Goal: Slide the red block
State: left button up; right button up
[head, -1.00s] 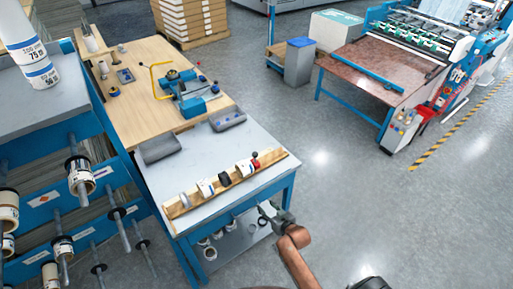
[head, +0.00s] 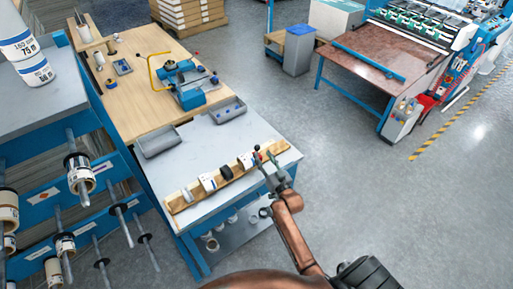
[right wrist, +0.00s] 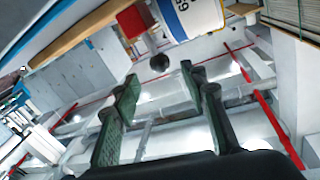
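The red block (right wrist: 133,22) shows at the top of the right wrist view, beside a white roll with a blue band (right wrist: 190,18). In the head view only a small bit of red shows at the right end of the wooden rail, mostly hidden by my right gripper. My right gripper (head: 267,158) is at that end of the rail. In the right wrist view its two green-padded fingers (right wrist: 160,88) are apart with nothing between them. A dark round knob (right wrist: 159,62) shows beyond the fingertips. My left gripper is not in view.
The wooden rail (head: 185,205) holds white rolls and a black piece along the grey table's (head: 190,233) front. Grey trays (head: 158,143) and a blue tool with a yellow handle (head: 190,92) lie behind. A shelf rack of rolls (head: 78,175) stands left.

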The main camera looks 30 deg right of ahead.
aim_at(257, 147)
jog(key=w, duration=0.7)
jog(key=shift+d, duration=0.4)
jog(key=shift+s, duration=0.1)
jog(key=shift+c, duration=0.3)
grip_shut()
